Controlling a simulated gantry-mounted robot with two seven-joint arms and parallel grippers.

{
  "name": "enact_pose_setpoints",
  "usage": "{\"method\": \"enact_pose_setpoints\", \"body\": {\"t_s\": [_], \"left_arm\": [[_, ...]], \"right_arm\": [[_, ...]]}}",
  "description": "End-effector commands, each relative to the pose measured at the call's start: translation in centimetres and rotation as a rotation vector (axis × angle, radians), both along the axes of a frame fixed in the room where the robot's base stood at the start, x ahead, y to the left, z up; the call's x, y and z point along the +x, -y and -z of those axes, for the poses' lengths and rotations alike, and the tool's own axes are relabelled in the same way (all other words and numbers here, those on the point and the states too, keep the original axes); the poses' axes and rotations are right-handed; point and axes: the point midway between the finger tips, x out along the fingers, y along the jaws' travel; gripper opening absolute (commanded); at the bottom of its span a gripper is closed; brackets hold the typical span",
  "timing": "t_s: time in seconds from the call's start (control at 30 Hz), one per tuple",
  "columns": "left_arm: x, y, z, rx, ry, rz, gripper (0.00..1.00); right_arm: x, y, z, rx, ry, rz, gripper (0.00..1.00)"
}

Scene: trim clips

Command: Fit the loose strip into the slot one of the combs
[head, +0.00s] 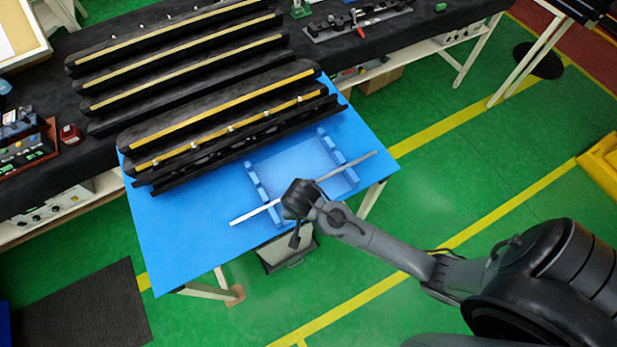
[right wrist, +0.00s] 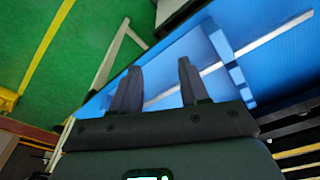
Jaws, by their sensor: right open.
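A thin light-grey strip (head: 252,214) lies across two blue combs on the blue table, its ends reaching past both. The left comb (head: 252,178) and right comb (head: 326,141) are toothed bars joined by a lighter blue plate. I cannot tell whether the strip sits in a slot or rests on top. My right gripper (head: 297,203) is over the middle of the strip and hides part of it. In the right wrist view its fingers (right wrist: 158,72) are apart, with the strip (right wrist: 262,40) passing behind them and one comb (right wrist: 227,58) to the right. My left gripper is not in view.
Long black trim pieces with yellow strips (head: 225,117) cover the back of the blue table (head: 182,235). More lie on the black bench behind. A grey bin (head: 287,252) is under the table's front edge. The table's front left is clear.

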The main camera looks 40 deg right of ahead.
Motion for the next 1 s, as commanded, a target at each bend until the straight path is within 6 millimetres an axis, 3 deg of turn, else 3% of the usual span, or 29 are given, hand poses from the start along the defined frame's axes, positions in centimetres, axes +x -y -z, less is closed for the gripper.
{"method": "enact_pose_setpoints", "body": {"t_s": [0.03, 0.2, 0.4, 0.57, 1.0], "left_arm": [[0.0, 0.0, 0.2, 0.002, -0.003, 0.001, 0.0], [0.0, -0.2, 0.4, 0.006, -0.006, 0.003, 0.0], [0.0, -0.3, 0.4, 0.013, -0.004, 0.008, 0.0], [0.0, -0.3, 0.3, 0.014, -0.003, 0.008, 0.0], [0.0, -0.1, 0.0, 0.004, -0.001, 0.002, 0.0]], "right_arm": [[2.0, 0.3, 0.1, -0.026, -0.006, 0.123, 0.45], [6.4, 1.7, -0.2, -0.12, 0.001, 0.542, 0.45], [9.7, 3.6, -1.4, -0.212, 0.051, 0.888, 0.45], [10.7, 4.5, -1.7, -0.247, 0.077, 1.016, 0.45], [10.4, 6.5, 2.8, -0.252, 0.083, 1.042, 0.45]]}}
